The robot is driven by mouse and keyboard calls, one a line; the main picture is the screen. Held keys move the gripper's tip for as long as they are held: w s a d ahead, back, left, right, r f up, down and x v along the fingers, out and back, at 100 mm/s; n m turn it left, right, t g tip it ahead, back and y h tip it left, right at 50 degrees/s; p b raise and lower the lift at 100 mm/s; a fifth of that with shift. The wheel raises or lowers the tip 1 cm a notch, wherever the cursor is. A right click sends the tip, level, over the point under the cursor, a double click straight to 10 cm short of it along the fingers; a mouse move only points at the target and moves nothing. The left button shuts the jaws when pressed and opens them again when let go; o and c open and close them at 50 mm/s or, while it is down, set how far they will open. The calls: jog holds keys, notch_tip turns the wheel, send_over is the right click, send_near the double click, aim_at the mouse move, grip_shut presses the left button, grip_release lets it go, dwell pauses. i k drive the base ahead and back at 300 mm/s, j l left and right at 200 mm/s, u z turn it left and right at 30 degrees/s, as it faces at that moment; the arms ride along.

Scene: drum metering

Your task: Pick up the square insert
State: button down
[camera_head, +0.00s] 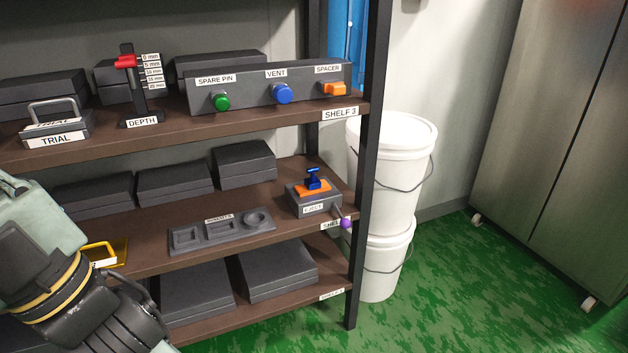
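A dark grey tray (222,243) with a small label, too small to read surely, lies on the middle shelf. At its left end is a dark square shape (186,237), at its middle a rectangular shape, and at its right end a round ring. I cannot tell whether these are loose inserts or recesses. The square shape looks like the square insert. My gripper (140,325) is at the lower left, in front of the shelf and apart from the tray. Its fingertips are not clearly shown, so its opening is hidden.
A grey EJECT box (319,208) with an orange and blue top stands right of the tray. A yellow tray (121,249) lies behind my arm. Shelf 3 (205,130) above holds the labelled fixtures. A black post (366,170) and white buckets (392,170) are at the right.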

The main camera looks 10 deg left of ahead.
aim_at(312, 183)
jog(key=i+l+u, duration=0.1)
jog(key=i+l, duration=0.55)
jog(key=i+j, duration=0.35)
